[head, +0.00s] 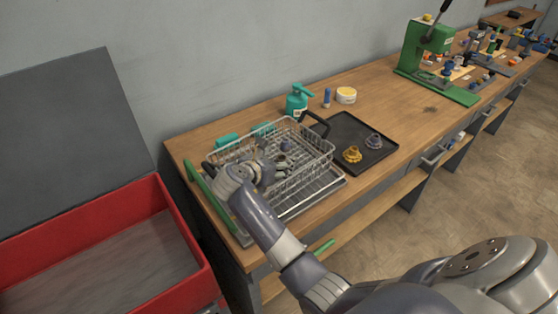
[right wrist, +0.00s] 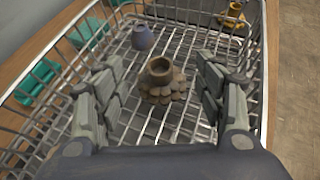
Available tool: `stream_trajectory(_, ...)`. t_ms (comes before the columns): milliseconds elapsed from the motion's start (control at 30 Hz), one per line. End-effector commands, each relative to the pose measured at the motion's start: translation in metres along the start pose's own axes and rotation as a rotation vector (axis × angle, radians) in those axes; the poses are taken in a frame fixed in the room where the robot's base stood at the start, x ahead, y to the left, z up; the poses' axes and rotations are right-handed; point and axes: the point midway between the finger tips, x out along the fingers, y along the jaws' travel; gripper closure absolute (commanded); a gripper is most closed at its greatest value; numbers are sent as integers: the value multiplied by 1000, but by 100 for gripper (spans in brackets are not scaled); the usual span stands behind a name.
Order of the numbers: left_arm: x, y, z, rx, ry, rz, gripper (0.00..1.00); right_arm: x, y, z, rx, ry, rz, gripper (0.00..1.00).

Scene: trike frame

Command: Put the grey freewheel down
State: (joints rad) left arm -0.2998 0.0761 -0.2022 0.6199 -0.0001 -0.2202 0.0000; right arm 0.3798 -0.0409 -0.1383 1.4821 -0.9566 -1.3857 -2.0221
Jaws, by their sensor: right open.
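A dull brownish-grey toothed freewheel (right wrist: 160,83) with a raised collar sits upright on the wire floor of the basket (head: 300,172). My right gripper (right wrist: 160,90) is open around it, one finger on each side, with gaps visible between the fingers and its teeth. In the head view the right gripper (head: 268,170) reaches into the basket and largely hides this freewheel. A blue-grey freewheel (head: 373,141) and a gold one (head: 352,154) lie apart on the black tray (head: 378,158). My left gripper is not in view.
A small blue-grey part (right wrist: 143,37) also stands in the basket. A teal spray bottle (head: 297,102), a blue bottle (head: 327,98) and a yellow-white tub (head: 346,95) stand behind. A green press (head: 428,50) is farther right on the bench. A red bin (head: 185,230) stands left.

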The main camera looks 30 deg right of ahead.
Motion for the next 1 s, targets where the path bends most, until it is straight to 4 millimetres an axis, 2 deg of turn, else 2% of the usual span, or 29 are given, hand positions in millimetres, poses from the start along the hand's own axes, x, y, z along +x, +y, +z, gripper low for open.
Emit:
stream_trajectory(33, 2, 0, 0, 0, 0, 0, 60, -12, 1, -2, 2, 1, 5, 36)
stream_trajectory(200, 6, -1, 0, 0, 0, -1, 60, -50, 1, -2, 3, 1, 4, 36)
stream_trajectory(400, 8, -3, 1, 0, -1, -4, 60, -82, 0, -1, 0, 0, 1, 36)
stream_trajectory(600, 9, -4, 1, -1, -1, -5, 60, -94, 0, -1, -1, 1, 1, 36)
stream_trajectory(1000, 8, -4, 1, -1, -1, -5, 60, -94, 0, 0, -1, 0, 0, 36)
